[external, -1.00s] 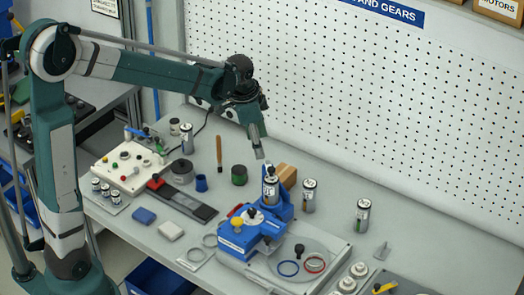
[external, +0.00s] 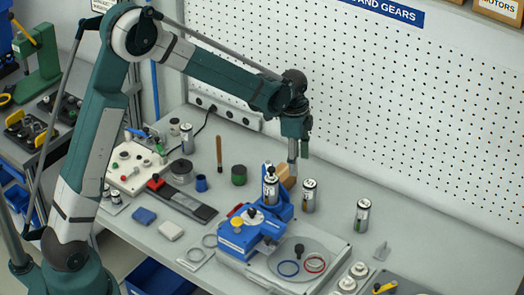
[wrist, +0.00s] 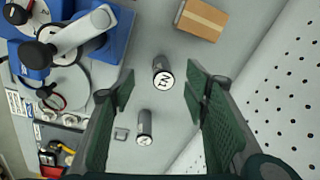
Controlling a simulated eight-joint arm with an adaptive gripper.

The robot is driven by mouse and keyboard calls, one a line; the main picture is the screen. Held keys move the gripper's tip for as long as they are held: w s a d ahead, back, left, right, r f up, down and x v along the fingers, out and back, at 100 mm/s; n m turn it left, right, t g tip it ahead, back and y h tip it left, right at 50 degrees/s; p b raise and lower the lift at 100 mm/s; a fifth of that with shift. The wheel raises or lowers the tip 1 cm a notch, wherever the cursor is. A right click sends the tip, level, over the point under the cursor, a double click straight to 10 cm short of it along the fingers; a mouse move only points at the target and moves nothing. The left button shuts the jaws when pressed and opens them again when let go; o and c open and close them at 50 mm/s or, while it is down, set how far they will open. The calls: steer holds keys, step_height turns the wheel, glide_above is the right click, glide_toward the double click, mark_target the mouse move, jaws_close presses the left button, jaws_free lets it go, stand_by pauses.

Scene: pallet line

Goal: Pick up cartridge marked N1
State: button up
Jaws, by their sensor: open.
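Two upright silver and dark cartridges stand on the bench right of the blue fixture. The nearer one to my gripper is the left cartridge (external: 309,196); the right cartridge (external: 363,216) stands farther along. In the wrist view the first cartridge (wrist: 162,72) shows between my fingertips' lines, below them, and the second cartridge (wrist: 144,127) lies lower in the picture. Their end marks are too small to read surely, so I cannot tell which is N1. My gripper (external: 292,172) is open and empty above the bench, beside the left cartridge; its fingers (wrist: 160,88) are spread wide.
The blue fixture (external: 238,238) holds another cartridge (external: 271,188) and stands close to the left. A cardboard block (external: 289,172) sits just behind it. Another cartridge (external: 187,138) stands by the control box. The pegboard (external: 400,110) rises behind. Bench around the right cartridge is mostly clear.

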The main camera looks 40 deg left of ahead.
mark_target(311, 183)
steer(key=w+d+f, duration=0.1)
steer(key=f, duration=0.1)
steer(key=w+d+f+m+p, duration=0.1)
steer(key=f, duration=0.2)
steer(key=w+d+f+m+g, duration=0.1)
steer(key=d+f, duration=0.1)
steer(key=shift+w+f+p, duration=0.15)
steer(key=shift+w+p, duration=0.05)
steer(key=shift+p, duration=0.1)
steer(key=shift+f, duration=0.1)
steer(key=shift+f, duration=1.2)
steer(key=shift+f, duration=0.15)
steer(key=shift+s+a+f+p, duration=0.1)
steer(key=shift+f+p, duration=0.55)
steer(key=shift+f, duration=1.8)
steer(key=shift+c, duration=0.3)
steer(key=c, duration=1)
